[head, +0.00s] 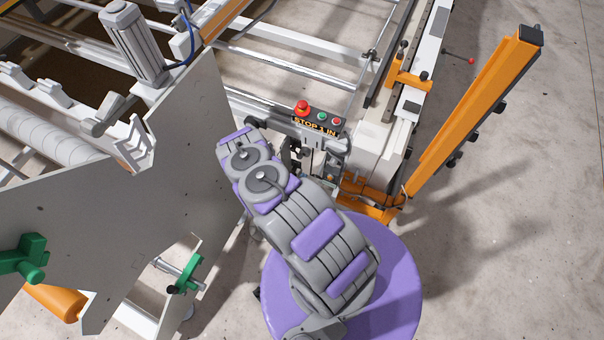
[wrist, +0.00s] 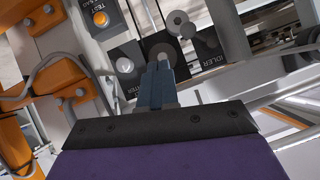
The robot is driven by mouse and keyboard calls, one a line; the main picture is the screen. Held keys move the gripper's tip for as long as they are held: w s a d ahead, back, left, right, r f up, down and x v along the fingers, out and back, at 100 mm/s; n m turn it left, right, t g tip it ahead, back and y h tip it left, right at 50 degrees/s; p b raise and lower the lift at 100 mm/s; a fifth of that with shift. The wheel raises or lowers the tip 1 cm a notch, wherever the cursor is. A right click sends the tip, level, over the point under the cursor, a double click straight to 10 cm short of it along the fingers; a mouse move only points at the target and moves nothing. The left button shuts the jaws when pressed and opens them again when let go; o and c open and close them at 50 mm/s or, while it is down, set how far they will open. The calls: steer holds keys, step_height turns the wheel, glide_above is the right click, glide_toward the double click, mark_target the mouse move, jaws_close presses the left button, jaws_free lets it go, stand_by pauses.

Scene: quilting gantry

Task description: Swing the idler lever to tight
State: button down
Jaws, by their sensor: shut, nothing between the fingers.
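In the wrist view, a dark plate lettered IDLER (wrist: 208,47) stands just right of my fingertips. Beside it, grey round knobs (wrist: 177,21) sit in front of a dark panel with a pale disc (wrist: 162,53). I cannot tell for certain which of these parts is the idler lever, nor its position. My gripper (wrist: 159,66) is shut and empty, its blue-grey fingers together. Its tips overlap the dark panel's lower part in the picture; contact cannot be told. In the head view, my purple and grey arm hides the gripper and this lever area.
In the head view, a control box (head: 319,122) lettered STOP 1 IN carries a red button. A large grey side plate (head: 190,140) stands left of my arm, and an orange post (head: 475,105) stands right.

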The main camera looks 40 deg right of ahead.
steer(key=shift+d+f, duration=0.1)
steer(key=shift+d, duration=0.35)
steer(key=d+r+y+p, duration=0.5)
steer(key=r+y+p, duration=0.2)
steer(key=shift+w+d+g, duration=0.2)
steer(key=shift+d+g, duration=0.05)
steer(key=shift+g, duration=0.15)
steer(key=shift+d, duration=0.15)
